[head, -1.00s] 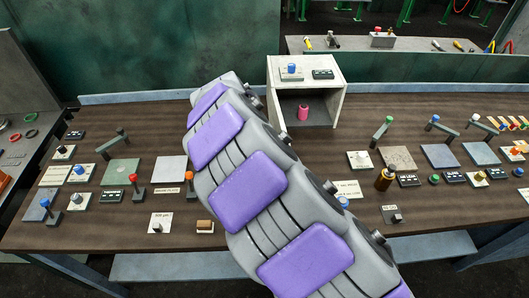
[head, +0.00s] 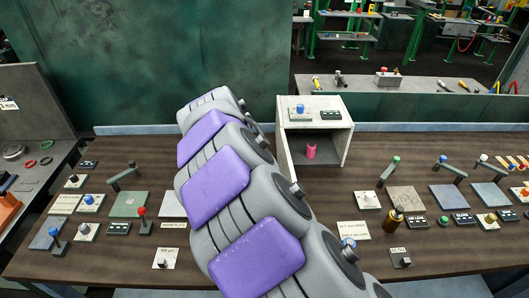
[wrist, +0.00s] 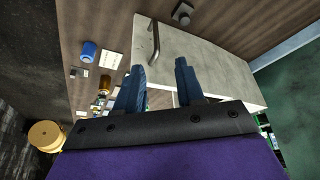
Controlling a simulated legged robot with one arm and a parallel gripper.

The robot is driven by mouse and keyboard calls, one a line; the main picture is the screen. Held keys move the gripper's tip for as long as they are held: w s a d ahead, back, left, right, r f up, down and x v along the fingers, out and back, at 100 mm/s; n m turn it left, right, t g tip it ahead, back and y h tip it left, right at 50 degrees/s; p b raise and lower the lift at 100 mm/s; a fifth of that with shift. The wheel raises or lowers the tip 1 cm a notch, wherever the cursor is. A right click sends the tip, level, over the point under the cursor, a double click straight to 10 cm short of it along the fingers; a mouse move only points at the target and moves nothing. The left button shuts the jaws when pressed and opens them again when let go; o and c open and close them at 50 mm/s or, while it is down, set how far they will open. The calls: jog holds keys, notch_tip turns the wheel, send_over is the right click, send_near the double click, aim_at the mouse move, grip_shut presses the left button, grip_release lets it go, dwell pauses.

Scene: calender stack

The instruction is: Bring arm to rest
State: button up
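My arm, grey with purple pads, rises from the lower right across the bench in the head view, and its far end is near the green wall. My gripper (wrist: 160,85) shows in the wrist view with two dark blue fingers spread apart and nothing between them. Beyond the fingers is a pale grey panel (wrist: 205,65) with a metal bar handle (wrist: 154,42). Whether the fingers touch anything cannot be told, but no contact shows. The gripper's fingers cannot be made out in the head view.
A grey open box (head: 343,145) stands at the bench's back with a pink cylinder (head: 311,151) inside. Knobs, levers, plates and a brown bottle (head: 393,220) cover the brown bench (head: 130,262). A green wall (head: 150,60) rises behind my arm.

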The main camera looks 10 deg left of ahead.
jog(key=s+d+r+g, duration=0.1)
jog(key=s+d+r, duration=0.15)
jog(key=d, duration=0.45)
jog(key=s+d+r+g, duration=0.1)
jog(key=s+d, duration=0.3)
jog(key=d, duration=0.3)
jog(key=s+d+r, duration=0.2)
jog(key=s+d, duration=0.1)
jog(key=d, duration=0.5)
jog(key=s+d+f+n+g+y, duration=0.1)
jog(key=s+f+n, duration=0.1)
jog(key=s, duration=0.6)
jog(key=s+d+f+n+g+y, duration=0.1)
jog(key=s+d+f+n, duration=0.1)
jog(key=s, duration=0.5)
jog(key=s+d+f+n+g, duration=0.1)
jog(key=s+f+n, duration=0.1)
jog(key=s, duration=0.6)
jog(key=shift+s+d+n+y, duration=0.35)
jog(key=shift+n+y, duration=0.05)
jog(key=shift+n, duration=0.5)
